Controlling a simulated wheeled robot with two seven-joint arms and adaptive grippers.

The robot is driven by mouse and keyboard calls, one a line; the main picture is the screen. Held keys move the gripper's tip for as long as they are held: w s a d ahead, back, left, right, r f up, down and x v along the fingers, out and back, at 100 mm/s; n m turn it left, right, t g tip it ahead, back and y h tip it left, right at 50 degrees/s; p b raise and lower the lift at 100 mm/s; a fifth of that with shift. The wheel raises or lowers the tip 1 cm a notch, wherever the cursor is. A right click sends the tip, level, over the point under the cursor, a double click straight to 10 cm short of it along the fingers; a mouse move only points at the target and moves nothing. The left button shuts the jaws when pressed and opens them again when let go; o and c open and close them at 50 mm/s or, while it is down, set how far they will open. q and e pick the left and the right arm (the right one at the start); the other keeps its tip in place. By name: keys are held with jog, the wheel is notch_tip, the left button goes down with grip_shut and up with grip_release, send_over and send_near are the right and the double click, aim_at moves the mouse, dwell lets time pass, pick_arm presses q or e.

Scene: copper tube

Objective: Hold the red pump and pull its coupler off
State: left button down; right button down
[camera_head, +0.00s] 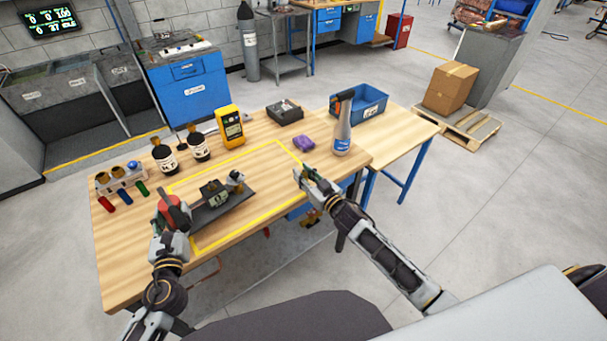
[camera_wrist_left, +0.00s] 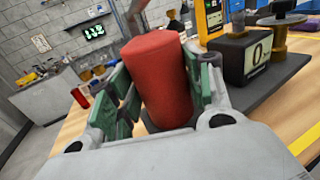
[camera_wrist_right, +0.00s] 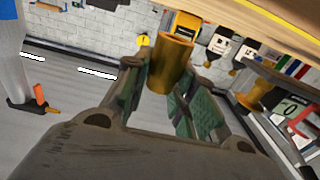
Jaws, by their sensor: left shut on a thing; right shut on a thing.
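The red pump's body (camera_wrist_left: 160,75) is a red cylinder between the fingers of my left gripper (camera_wrist_left: 150,95), which is shut on it. In the head view the red part (camera_head: 176,211) shows at the left end of a dark base plate (camera_head: 222,213). A black gauge box (camera_wrist_left: 252,52) and an upright brass fitting (camera_wrist_left: 280,30) stand on this plate. My right gripper (camera_head: 308,180) is shut on a brass cylinder, seemingly the coupler (camera_wrist_right: 170,62), near the table's front right edge. This cylinder is well apart from the pump.
A blue bin (camera_head: 368,101) is on the side table. The tabletop between my grippers is clear right of the plate.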

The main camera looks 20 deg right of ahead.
jog(key=shift+f, duration=1.7)
jog(key=c, duration=1.2)
grip_release()
jog(key=shift+f, duration=0.1)
jog(key=shift+b+v, duration=0.65)
jog(key=shift+v, duration=5.35)
